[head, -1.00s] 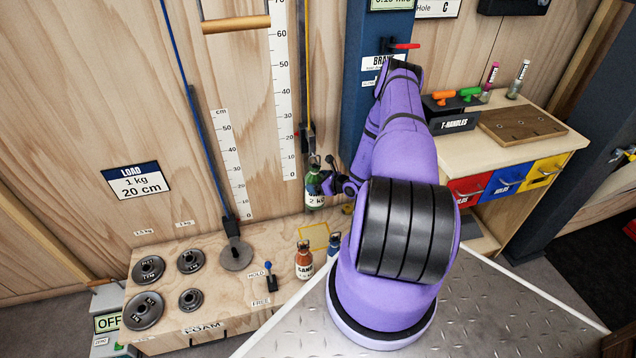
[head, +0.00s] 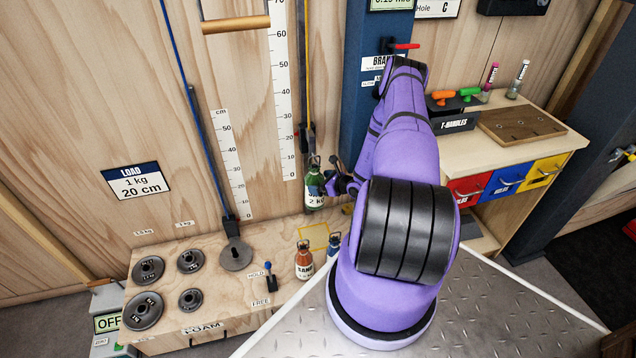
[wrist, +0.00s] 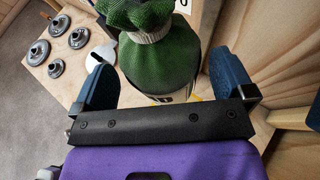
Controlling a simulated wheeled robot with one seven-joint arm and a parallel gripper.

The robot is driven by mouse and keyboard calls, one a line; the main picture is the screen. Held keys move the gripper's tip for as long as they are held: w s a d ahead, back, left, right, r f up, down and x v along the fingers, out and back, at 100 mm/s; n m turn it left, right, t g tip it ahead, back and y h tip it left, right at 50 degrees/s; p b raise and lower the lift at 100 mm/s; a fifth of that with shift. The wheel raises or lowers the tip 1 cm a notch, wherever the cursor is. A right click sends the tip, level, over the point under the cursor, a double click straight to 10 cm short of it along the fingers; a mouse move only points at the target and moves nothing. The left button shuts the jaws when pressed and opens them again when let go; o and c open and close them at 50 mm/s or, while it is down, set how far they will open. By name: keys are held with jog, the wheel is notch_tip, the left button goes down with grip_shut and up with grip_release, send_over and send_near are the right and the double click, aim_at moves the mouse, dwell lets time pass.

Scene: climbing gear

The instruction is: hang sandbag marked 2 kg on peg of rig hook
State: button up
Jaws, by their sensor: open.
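The green sandbag (head: 314,190) marked 2 kg hangs upright against the wooden wall, below the dark rig hook (head: 307,140) on the yellow rope. Its top meets the hook's lower end; whether its loop sits on the peg is too small to tell. My gripper (head: 334,184) is open just right of the bag in the head view. In the wrist view the green bag (wrist: 165,65) with its pale tie stands in front of the palm, between the spread blue fingers of my gripper (wrist: 160,72), with gaps on both sides.
An orange sandbag (head: 304,262) and a blue one (head: 333,245) stand on the wooden bench (head: 215,290) below. Several dark weight discs (head: 148,269) lie at its left. A blue rope with a grey disc (head: 236,255) hangs left of the ruler. The T-handles box (head: 452,122) is at right.

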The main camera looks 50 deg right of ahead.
jog(key=v, duration=0.9)
jog(key=shift+r, duration=0.1)
